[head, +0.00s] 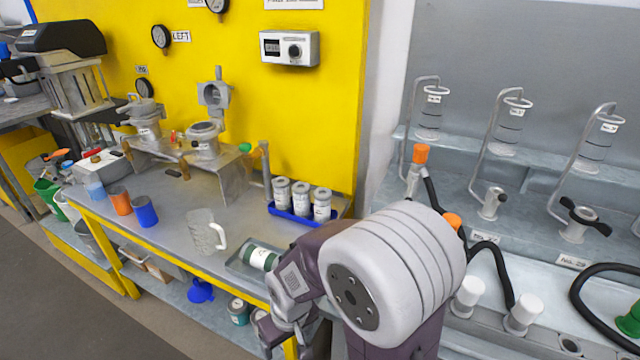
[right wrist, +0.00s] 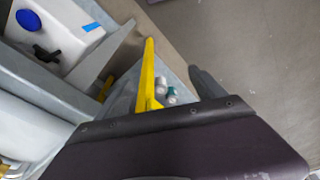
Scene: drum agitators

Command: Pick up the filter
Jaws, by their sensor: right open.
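No label names the filter, so I cannot tell for sure which object it is. A green and white cylinder (head: 260,257) lies on its side in a shallow metal tray (head: 236,266) at the bench's front edge. Several white-grey canisters (head: 301,200) stand upright in a blue tray (head: 290,214) behind it. My right gripper (head: 272,335) is low in front of the bench edge, partly hidden by my own arm. In the right wrist view its fingers (right wrist: 161,48) are apart, with nothing held between them. My left gripper is out of view.
A clear jug (head: 205,232) and blue and orange cups (head: 144,211) stand on the bench. Small canisters (head: 238,311) and a blue funnel-like item (head: 201,291) are on the lower shelf. Small canisters (right wrist: 168,93) also show in the right wrist view, beside a yellow post (right wrist: 148,75).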

